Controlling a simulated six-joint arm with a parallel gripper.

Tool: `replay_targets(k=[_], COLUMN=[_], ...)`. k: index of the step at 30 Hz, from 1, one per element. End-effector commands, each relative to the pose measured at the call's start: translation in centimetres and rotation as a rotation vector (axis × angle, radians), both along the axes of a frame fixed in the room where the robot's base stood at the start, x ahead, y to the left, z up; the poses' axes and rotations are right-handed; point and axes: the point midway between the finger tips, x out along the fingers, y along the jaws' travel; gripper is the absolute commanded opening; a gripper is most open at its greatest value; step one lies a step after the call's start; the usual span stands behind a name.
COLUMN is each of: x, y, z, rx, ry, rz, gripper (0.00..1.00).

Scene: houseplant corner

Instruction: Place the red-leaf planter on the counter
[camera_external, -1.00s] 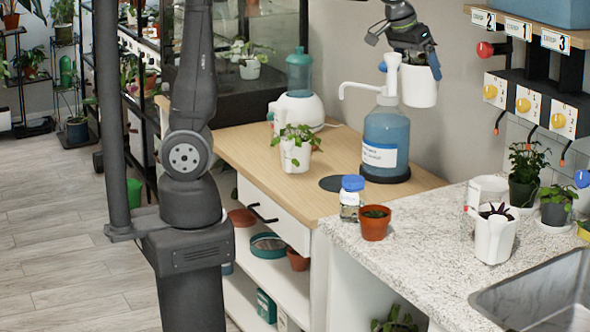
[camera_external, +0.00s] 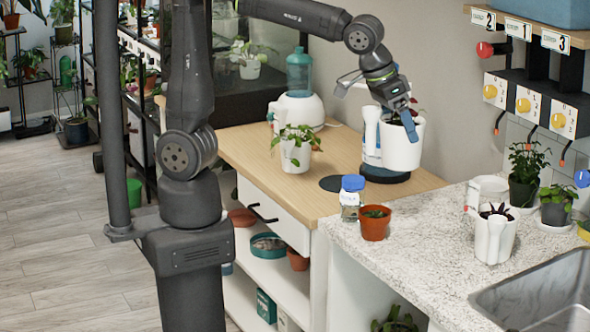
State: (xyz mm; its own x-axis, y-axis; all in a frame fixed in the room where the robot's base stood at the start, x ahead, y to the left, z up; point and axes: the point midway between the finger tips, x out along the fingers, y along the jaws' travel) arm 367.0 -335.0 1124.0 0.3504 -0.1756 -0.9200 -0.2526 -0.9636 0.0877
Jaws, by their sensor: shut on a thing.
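My gripper (camera_external: 408,124) is shut on a white planter (camera_external: 402,148) and holds it upright in the air. Small reddish leaves (camera_external: 419,112) show at the planter's rim, partly hidden by the gripper. The pale speckled counter (camera_external: 437,250) is at the lower right. Another white planter (camera_external: 494,240) with dark purplish leaves stands on it.
On the counter stand a terracotta pot (camera_external: 374,224), a blue-lidded jar (camera_external: 350,198), a white mug-like container (camera_external: 487,190) and dark plant pots (camera_external: 524,180) at the back. A sink (camera_external: 540,295) is cut in at the right. Bare counter lies between the terracotta pot and the purplish-leaved planter.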

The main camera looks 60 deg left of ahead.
Motion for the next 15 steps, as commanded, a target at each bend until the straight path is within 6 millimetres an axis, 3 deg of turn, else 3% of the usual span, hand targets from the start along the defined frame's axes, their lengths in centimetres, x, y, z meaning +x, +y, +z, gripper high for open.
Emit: replay_targets(k=[3,8,15], x=[0.0,0.7,4.9], y=[0.0,0.4,2.8], z=[-2.4,-4.1,-7.1], rx=[0.001,0.000,0.001], ry=[0.002,0.001,0.002], rz=[0.000,0.004,0.007], gripper=[0.50,0.50,0.50])
